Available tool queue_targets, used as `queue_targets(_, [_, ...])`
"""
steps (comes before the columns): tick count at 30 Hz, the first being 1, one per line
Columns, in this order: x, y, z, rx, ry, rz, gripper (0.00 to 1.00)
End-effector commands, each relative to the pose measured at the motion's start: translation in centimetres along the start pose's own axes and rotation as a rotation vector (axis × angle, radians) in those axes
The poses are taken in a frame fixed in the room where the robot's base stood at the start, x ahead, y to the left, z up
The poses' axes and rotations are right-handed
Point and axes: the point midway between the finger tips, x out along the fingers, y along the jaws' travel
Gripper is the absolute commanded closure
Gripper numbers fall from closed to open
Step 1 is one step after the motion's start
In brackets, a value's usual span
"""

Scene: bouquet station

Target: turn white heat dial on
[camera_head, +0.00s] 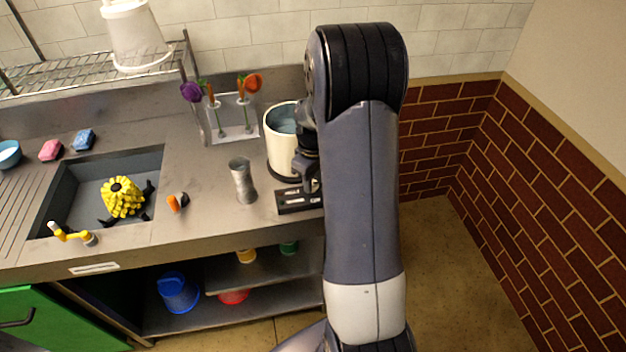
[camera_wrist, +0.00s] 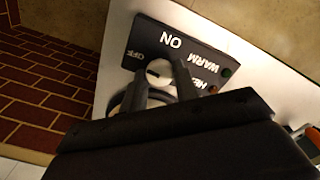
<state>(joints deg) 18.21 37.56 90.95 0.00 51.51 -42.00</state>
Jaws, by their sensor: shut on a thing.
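The white heat dial (camera_wrist: 157,68) sits on a black control panel (camera_wrist: 205,50) with the words ON, OFF and WARM and a partly hidden label. My gripper (camera_wrist: 161,76) is shut on the dial, one dark finger on each side. The dial's lower part is hidden by the fingers, and I cannot tell for sure which mark it points to. In the head view the black panel (camera_head: 292,207) lies at the counter's front edge, with my gripper (camera_head: 308,184) over it. The dial is hidden there by my gripper and arm.
A cream pot (camera_head: 279,152) with bluish contents stands behind the panel. A grey metal vase (camera_head: 242,182) stands to the left. A flower holder (camera_head: 233,126) is at the back. The sink (camera_head: 78,180) holds a yellow-and-black object (camera_head: 122,197). An orange-and-black item (camera_head: 177,203) lies beside it.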

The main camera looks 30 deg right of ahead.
Motion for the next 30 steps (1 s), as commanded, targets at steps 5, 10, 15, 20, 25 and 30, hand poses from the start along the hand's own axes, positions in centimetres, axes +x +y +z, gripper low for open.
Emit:
queue_targets(5, [0.08,0.05,-0.06,0.127,0.003,0.002,0.94])
queue_targets(10, [0.09,0.05,-0.06,0.284,0.002,0.002,0.94])
queue_targets(15, [0.07,0.06,-0.08,0.446,0.003,0.002,0.94])
queue_targets(20, [0.02,0.05,-0.06,0.598,0.003,0.001,0.94])
queue_targets(25, [0.0,0.06,-0.07,0.759,0.003,0.001,0.94])
queue_targets(30, [0.0,0.06,-0.07,0.92,0.003,0.001,0.94])
